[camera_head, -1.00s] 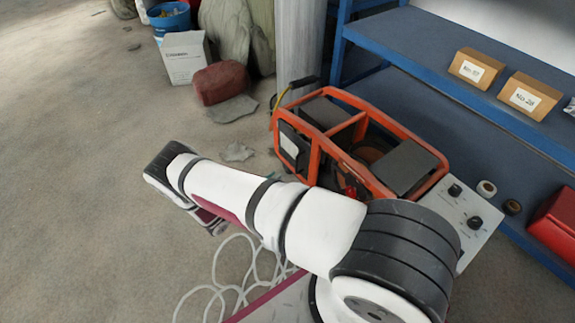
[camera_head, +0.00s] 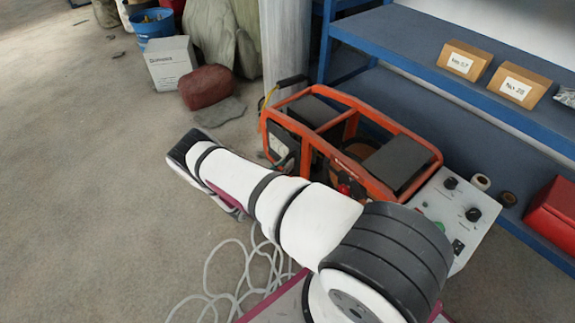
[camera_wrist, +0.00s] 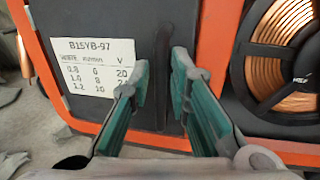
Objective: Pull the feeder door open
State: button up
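The feeder (camera_head: 345,150) is an orange tubular frame with black parts, standing on the floor beside the blue shelf. Its door (camera_head: 283,148) is a dark panel on the left side, partly behind my arm. In the wrist view the door (camera_wrist: 75,25) bears a white label reading "B15YB-97" and looks closed. A dark upright handle (camera_wrist: 162,78) stands near the door's right edge. My gripper (camera_wrist: 162,82) is open, with green-padded fingers on either side of the handle. I cannot tell whether either finger touches it. My arm hides the gripper in the head view.
A copper wire spool (camera_wrist: 288,50) sits right of the door. A white control box (camera_head: 450,205) stands at the feeder's right. Blue shelving (camera_head: 430,130) runs behind. Loose pale cable (camera_head: 225,280) lies below my arm. Open floor (camera_head: 80,170) spreads left.

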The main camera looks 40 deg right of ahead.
jog(key=shift+x, duration=0.75)
grip_shut()
jog(key=shift+a, duration=0.1)
